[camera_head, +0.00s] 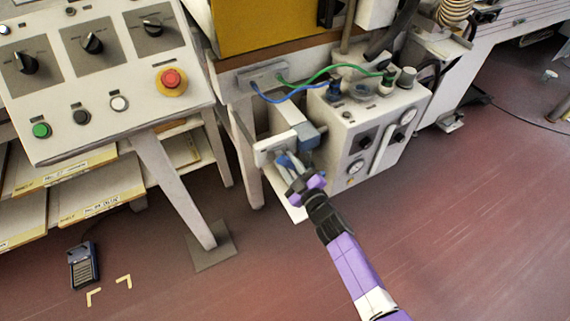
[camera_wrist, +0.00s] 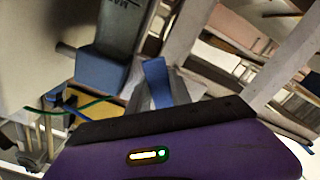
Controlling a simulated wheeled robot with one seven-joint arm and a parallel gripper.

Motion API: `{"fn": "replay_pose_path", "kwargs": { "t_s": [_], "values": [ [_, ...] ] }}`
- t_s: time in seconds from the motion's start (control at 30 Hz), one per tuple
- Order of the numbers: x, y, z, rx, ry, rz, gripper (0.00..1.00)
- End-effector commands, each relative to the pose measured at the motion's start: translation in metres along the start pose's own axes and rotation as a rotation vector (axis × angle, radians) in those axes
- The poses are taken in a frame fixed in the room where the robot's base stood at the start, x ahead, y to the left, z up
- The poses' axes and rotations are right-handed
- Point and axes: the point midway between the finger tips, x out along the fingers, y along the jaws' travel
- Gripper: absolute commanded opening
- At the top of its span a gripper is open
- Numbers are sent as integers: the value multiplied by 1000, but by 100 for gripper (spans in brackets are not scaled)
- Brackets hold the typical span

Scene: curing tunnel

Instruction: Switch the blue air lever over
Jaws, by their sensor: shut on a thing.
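The blue air lever (camera_head: 284,160) shows as a small blue piece at my gripper's fingertips, beside a white plate on the left of the grey-white air unit. In the wrist view the lever (camera_wrist: 157,82) is a flat blue strip standing between the grey fingers. My gripper (camera_head: 291,167) reaches in from the lower right and is shut on the lever; it also shows in the wrist view (camera_wrist: 165,95). A blue block (camera_head: 307,135) sits just above and right of the fingertips. The lever's lower part is hidden by the fingers and the purple gripper body.
The air unit (camera_head: 345,145) with gauges and blue and green hoses stands right of my gripper. A control console (camera_head: 95,130) with knobs and a red stop button is at the left. A foot pedal (camera_head: 84,266) lies on the floor. The red floor at lower right is clear.

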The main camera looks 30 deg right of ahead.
Motion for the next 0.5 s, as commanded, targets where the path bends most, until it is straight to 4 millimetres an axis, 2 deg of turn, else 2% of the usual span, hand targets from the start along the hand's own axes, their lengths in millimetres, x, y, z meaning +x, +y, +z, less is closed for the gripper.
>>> {"fn": "replay_pose_path", "kwargs": {
  "t_s": [0.5],
  "values": [
    [-1, 14, -3, -492, -1, -1, 0]
  ]
}}
